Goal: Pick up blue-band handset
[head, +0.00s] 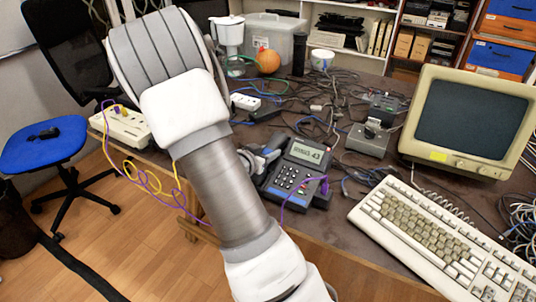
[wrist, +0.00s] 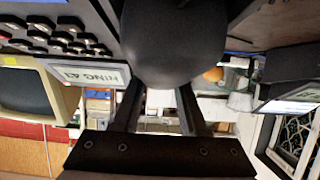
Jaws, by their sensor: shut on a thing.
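The desk phone (head: 298,173) stands on the dark table in the head view, with a keypad and a lit display. Its keys and display (wrist: 100,75) also show at the upper left of the wrist view. My gripper (wrist: 160,90) is shut on a dark, rounded handset (wrist: 175,40), which fills the top middle of the wrist view between the fingers. No blue band shows on the visible part. In the head view my arm hides most of the gripper and handset, at the phone's left side. I cannot tell whether the handset is clear of the phone.
A beige monitor (head: 470,120) and keyboard (head: 445,235) stand to the right. A grey box (head: 368,139) and tangled cables lie behind the phone. A purple cable (head: 284,208) runs at its front.

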